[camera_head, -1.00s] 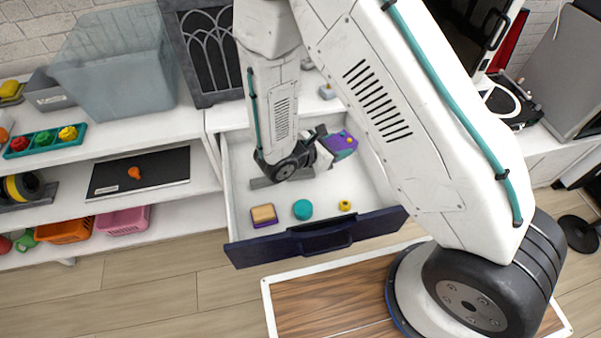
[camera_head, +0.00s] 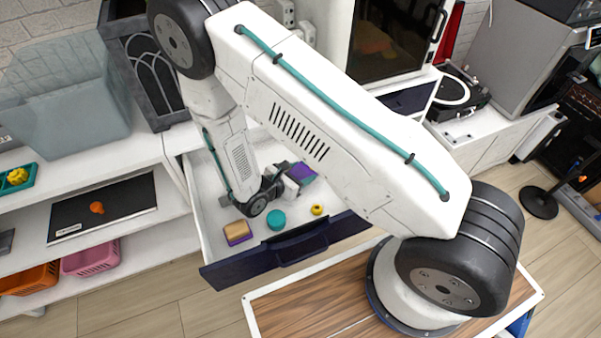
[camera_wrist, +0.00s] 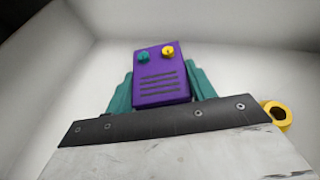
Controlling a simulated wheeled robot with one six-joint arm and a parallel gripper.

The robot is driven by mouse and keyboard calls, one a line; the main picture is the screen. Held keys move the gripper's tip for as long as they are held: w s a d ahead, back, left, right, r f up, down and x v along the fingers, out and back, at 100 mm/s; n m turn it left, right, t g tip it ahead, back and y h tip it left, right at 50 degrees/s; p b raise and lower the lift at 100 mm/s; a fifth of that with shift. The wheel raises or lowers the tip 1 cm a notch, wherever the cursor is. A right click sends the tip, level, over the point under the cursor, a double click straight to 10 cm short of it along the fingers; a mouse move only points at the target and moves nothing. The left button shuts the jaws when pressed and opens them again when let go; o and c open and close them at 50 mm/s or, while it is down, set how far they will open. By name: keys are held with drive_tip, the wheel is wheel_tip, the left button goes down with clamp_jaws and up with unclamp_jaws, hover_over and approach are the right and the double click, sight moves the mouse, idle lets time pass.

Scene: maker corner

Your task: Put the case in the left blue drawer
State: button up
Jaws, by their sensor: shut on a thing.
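The case (camera_wrist: 160,82) is a purple box with a teal knob, a yellow knob and dark slots on its face. My gripper (camera_wrist: 160,95) is shut on it, with teal fingers on both sides of the case in the wrist view. In the head view the case (camera_head: 303,173) shows as a small purple and teal shape beside my wrist, inside the open blue-fronted drawer (camera_head: 205,248). My arm hides part of the drawer. I cannot tell whether the case touches the drawer floor.
In the drawer's front part lie a tan and purple block (camera_head: 237,232), a teal round piece (camera_head: 276,220) and a small yellow ring (camera_head: 317,210). To the left, a shelf holds a black mat (camera_head: 120,205), with pink (camera_head: 90,258) and orange baskets below.

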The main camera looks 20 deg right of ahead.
drive_tip(key=shift+f, duration=0.15)
drive_tip(key=o, duration=1)
drive_tip(key=shift+s+a+r, duration=0.1)
drive_tip(key=shift+a+r, duration=0.15)
drive_tip(key=shift+r, duration=0.05)
drive_tip(key=v, duration=1.1)
drive_tip(key=shift+s+a+r, duration=0.1)
drive_tip(key=shift+s, duration=0.05)
